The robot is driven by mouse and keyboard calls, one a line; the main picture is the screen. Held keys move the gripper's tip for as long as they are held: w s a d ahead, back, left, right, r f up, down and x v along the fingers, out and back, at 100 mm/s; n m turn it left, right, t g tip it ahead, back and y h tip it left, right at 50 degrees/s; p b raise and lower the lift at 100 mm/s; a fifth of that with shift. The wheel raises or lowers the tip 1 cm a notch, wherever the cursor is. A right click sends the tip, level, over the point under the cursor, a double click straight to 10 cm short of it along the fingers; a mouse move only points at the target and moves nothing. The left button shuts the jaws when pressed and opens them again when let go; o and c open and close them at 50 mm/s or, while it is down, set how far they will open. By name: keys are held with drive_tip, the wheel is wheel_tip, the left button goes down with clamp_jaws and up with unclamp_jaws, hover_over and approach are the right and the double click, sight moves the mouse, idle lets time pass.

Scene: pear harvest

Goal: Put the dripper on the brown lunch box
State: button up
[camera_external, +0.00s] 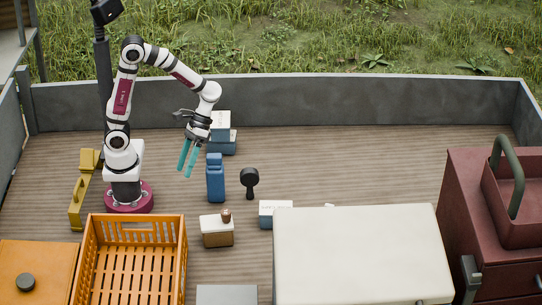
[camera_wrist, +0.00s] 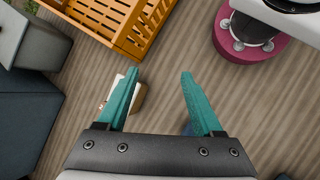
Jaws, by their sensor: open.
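The brown lunch box (camera_external: 217,238) with a white lid stands on the deck right of the orange crate. A small reddish-brown cup-shaped thing (camera_external: 226,215), which looks like the dripper, rests on the right part of its lid. My gripper (camera_external: 184,172) is open and empty, pointing down above the deck behind and left of the lunch box. In the wrist view the open fingers (camera_wrist: 160,73) have bare deck between them. The lunch box (camera_wrist: 139,97) shows there partly hidden behind the left finger.
A blue bottle-like container (camera_external: 216,180) and a black round-headed object (camera_external: 250,180) stand right of my gripper. An orange slatted crate (camera_external: 180,255) is in front of my base. A large white-topped box (camera_external: 360,255) fills the front right. Open deck lies at the back right.

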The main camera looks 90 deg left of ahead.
drive_tip(key=s+a+r+m+t+y, duration=0.2)
drive_tip(key=s+a+m+t+y, duration=0.2)
drive_tip(key=s+a+m+y, duration=0.3)
drive_tip(key=s+a+m, duration=0.1)
drive_tip(key=a+m, duration=0.2)
drive_tip(key=shift+s+r+y, duration=0.3)
drive_tip(key=shift+s+r, duration=0.1)
drive_tip(key=shift+a, duration=0.1)
